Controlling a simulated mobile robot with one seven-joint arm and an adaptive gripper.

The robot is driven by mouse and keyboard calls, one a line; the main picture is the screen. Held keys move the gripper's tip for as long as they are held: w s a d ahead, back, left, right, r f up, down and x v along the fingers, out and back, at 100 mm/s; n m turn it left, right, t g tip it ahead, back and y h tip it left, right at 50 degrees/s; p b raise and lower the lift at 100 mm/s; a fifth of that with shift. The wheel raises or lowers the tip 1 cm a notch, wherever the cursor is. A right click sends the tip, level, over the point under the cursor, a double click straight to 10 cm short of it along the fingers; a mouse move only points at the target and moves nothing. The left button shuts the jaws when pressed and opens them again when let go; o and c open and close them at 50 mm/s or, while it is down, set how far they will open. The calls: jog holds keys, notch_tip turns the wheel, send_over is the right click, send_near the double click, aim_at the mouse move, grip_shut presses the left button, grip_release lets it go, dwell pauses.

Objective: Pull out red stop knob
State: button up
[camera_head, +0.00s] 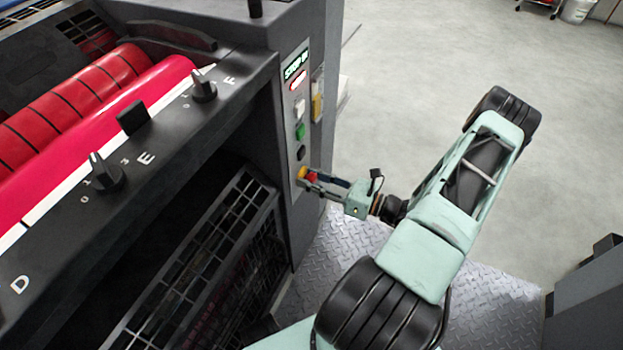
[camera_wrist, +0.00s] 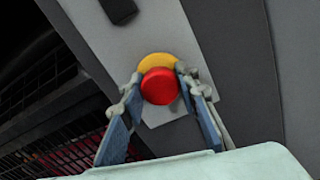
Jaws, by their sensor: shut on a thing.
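The red stop knob (camera_wrist: 161,87) is a round red button on a yellow collar (camera_wrist: 155,62), low on the light grey control panel (camera_head: 299,130) of the machine. In the head view the knob (camera_head: 312,177) shows between the fingertips. My gripper (camera_wrist: 158,91) has one finger on each side of the knob and is shut on it. In the head view my gripper (camera_head: 311,180) reaches the panel from the right. The knob's stem is hidden behind its head.
Above the knob on the panel are a black button (camera_head: 300,152), a green button (camera_head: 299,131), a white button (camera_head: 299,107) and a lit display (camera_head: 296,64). A wire guard (camera_head: 190,270) stands left of the panel. Open floor (camera_head: 420,70) lies to the right.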

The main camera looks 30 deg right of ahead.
grip_shut()
jog(key=shift+v, duration=0.95)
jog(key=o, duration=1.1)
grip_release()
jog(key=v, duration=1.2)
